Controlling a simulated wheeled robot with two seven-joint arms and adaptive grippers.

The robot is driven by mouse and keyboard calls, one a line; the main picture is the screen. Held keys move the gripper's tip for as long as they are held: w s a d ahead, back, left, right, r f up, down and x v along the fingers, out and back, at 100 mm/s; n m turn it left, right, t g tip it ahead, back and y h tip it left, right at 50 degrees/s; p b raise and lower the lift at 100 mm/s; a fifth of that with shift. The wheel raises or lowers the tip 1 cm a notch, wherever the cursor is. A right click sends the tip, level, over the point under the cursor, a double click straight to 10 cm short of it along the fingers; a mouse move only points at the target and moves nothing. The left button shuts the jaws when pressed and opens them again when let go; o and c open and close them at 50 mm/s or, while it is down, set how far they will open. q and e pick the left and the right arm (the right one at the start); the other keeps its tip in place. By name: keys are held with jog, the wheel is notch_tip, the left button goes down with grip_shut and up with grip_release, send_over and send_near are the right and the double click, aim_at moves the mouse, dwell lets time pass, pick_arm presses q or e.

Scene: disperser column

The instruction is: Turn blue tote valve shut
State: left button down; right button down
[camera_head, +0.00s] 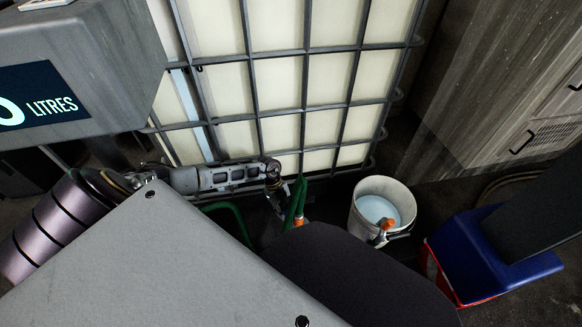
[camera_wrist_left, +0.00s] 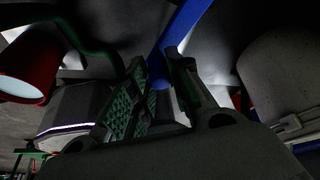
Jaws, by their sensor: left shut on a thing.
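The tote (camera_head: 225,90) is a pale container in a grey metal cage, at the back of the head view. My left gripper (camera_head: 276,190) is low in front of the tote's cage. In the left wrist view its two fingers (camera_wrist_left: 163,78) are closed around a blue bar (camera_wrist_left: 180,30), which I take to be the blue valve handle. The bar runs up and right from between the fingers. In the head view the valve and handle are hidden behind the gripper and my own body. I see no right gripper.
A green part (camera_head: 297,203) stands close beside the left gripper. A white bucket (camera_head: 360,218) with pale liquid and an orange item stands to the right. A blue and red box (camera_head: 475,255) is farther right. A red cylinder (camera_wrist_left: 35,60) shows in the wrist view.

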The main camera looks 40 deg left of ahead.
pick_arm(q)
jog(key=shift+s+a+m+g+y, duration=0.15)
jog(key=shift+a+m+g+y, duration=0.15)
jog(key=shift+a+m, duration=0.75)
jog(key=shift+s+a+m+g+y, duration=0.2)
jog(key=shift+a+m+g, duration=0.4)
jog(key=shift+m, duration=0.7)
jog(key=shift+s+a+m+g+y, duration=0.1)
jog(key=shift+a+m+g+y, duration=0.15)
jog(key=shift+a+m, duration=0.85)
jog(key=c, duration=1.3)
grip_release()
jog(key=shift+r, duration=0.1)
notch_tip(320, 180, up, 10)
jog(key=shift+c, duration=0.3)
